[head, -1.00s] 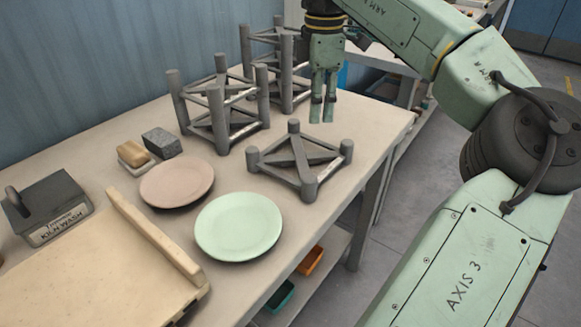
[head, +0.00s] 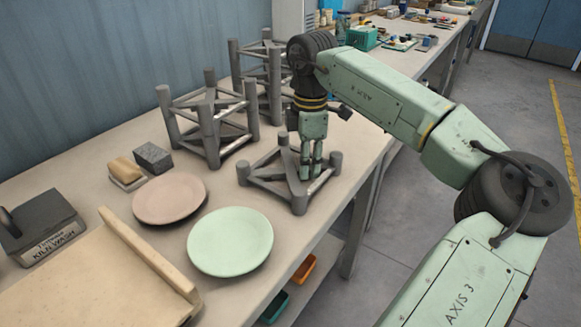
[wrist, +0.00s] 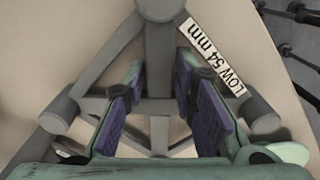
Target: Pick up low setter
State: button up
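The low setter (head: 299,200) is a low grey triangular frame with short corner posts, standing on the table behind the green plate. In the wrist view the low setter (wrist: 94,62) shows from above, with a white label reading "LOW 54 mm" (wrist: 213,56) along its right bar. My gripper (head: 311,175) points straight down, with its fingertips low over the middle of the setter. In the wrist view my gripper (wrist: 158,90) is open, with purple pads on either side of the setter's central bar. A gap shows between the pads and the bar. The fingertips' exact height is hard to tell.
A taller grey setter (head: 209,128) stands left of my arm, with another tall one (head: 262,85) behind it. A green plate (head: 230,242) and a pink plate (head: 169,198) lie in front. A kiln wash box (head: 43,225) stands at the far left.

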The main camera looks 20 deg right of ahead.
grip_shut()
jog(key=shift+r, duration=0.1)
dwell(0.6)
